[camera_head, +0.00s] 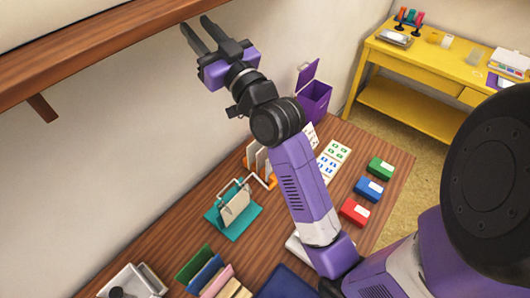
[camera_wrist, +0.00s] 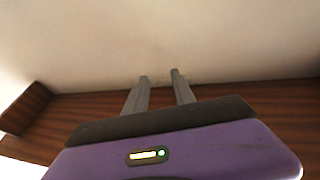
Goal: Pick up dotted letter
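My gripper (camera_head: 198,29) is raised high near the wall, just under the wooden shelf and well above the desk. Its two fingers are apart with nothing between them, and they show the same way in the wrist view (camera_wrist: 160,76). Pale letters (camera_head: 262,158) stand in an orange rack on the desk, partly hidden behind my arm. A beige item (camera_head: 235,208) stands in a teal holder (camera_head: 220,221) left of my arm. I cannot make out dots on any letter, so I cannot tell which is the dotted one.
A purple box (camera_head: 315,98) with its lid up stands at the desk's far end. Green (camera_head: 380,168), blue (camera_head: 369,189) and red (camera_head: 355,211) inkpads sit right of my arm, beside stamp sheets (camera_head: 334,158). The wooden shelf (camera_head: 90,55) overhangs close to my gripper.

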